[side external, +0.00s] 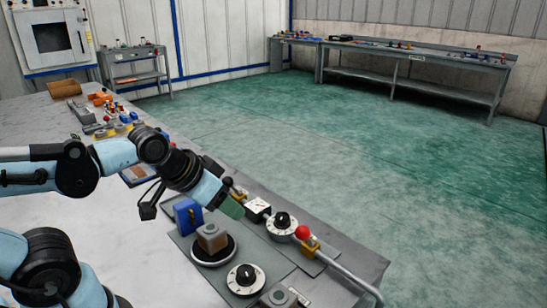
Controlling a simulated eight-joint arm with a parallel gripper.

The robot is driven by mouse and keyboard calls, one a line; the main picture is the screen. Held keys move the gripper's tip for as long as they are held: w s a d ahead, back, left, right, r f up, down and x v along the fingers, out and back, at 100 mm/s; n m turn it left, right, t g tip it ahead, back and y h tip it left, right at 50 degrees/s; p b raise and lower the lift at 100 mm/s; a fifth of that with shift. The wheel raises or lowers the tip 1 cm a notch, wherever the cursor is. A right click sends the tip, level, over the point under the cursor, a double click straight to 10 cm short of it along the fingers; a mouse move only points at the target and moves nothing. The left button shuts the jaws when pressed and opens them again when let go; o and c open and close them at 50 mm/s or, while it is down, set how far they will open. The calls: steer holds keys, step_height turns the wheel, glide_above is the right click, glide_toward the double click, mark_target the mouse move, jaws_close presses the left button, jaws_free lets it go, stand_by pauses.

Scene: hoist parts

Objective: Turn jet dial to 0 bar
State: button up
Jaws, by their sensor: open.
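Two dials with black knobs on white marked discs are on the bench at the lower middle. One dial (283,222) sits farther back beside a small white-faced box (257,210). The other dial (245,277) sits nearer the front. I cannot tell which is the jet dial, and their markings are too small to read. My gripper (234,206) is above the bench, left of the back dial and apart from it.
A red-knobbed lever (303,232) stands close right of the back dial. A brown block (212,239) on a dark round plate and a blue block (187,214) stand near my gripper. A grey rail (350,274) runs along the bench's right edge.

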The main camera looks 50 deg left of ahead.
steer(key=shift+o, duration=1.1)
step_height(320, 180, up, 2)
steer(key=m+g, duration=0.7)
steer(key=m, duration=0.3)
glide_above(282, 216)
step_height(282, 216, down, 12)
steer(key=shift+w+r, duration=0.1)
steer(key=shift+r, duration=0.15)
steer(key=c, duration=1)
steer(key=shift+c, duration=0.2)
